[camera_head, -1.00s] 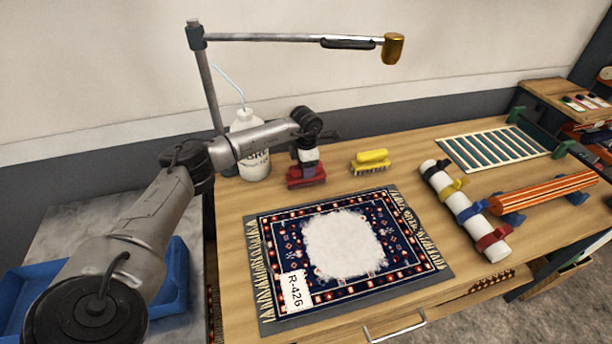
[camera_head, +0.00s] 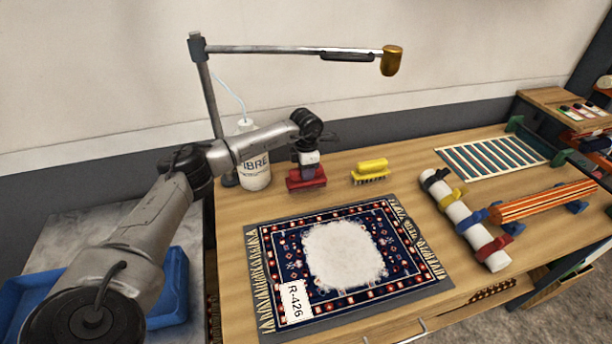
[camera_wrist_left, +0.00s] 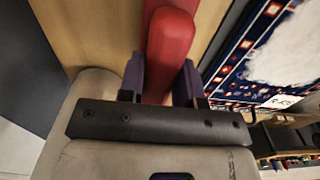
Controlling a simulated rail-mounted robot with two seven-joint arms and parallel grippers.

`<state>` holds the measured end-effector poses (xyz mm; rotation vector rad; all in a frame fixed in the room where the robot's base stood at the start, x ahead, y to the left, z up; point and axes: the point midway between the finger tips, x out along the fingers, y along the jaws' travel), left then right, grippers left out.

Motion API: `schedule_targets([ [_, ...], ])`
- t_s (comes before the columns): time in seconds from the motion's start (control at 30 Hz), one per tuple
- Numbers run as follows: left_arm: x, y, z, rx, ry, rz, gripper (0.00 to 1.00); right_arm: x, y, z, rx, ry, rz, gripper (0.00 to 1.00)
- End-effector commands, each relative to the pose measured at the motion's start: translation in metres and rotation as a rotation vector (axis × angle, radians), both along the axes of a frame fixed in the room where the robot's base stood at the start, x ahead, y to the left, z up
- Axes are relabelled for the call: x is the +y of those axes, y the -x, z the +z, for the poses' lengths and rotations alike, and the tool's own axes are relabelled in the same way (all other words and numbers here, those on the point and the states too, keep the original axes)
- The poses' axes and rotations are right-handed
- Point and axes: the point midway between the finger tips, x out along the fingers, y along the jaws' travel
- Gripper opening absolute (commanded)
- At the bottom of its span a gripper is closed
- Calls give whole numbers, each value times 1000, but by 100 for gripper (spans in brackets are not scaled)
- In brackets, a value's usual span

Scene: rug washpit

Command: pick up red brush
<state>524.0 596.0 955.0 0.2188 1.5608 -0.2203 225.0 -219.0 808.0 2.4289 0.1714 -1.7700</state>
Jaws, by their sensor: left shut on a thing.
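The red brush (camera_head: 306,181) is at the back of the wooden table, behind the rug and left of a yellow brush. My left gripper (camera_head: 308,168) points down over it and is shut on its raised red grip. In the left wrist view, the red brush (camera_wrist_left: 170,45) runs between the two dark fingers of the left gripper (camera_wrist_left: 160,80), which press its sides. The brush appears roughly level and just above the table, though the gap under it is hard to make out. My right gripper is not in view.
The yellow brush (camera_head: 370,171) stands right of the red one. A white bottle (camera_head: 254,172) stands close on the left, partly behind my arm. A patterned rug (camera_head: 270,235) with white foam lies in front. A strapped white roll (camera_head: 455,212) lies to the right.

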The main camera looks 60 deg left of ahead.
Motion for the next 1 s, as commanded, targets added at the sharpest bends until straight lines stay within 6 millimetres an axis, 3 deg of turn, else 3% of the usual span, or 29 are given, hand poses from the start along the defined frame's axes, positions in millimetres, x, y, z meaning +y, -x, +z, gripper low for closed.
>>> schedule_targets([
  [0.03,1,-1,16,-5,-1,0,4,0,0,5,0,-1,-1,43],
  [0.5,-79,-40,67,-4,1,-3,4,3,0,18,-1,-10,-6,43],
  [0.7,-97,-49,78,-2,0,0,4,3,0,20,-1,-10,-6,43],
  [1.0,-104,-52,83,-1,-1,0,4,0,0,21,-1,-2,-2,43],
])
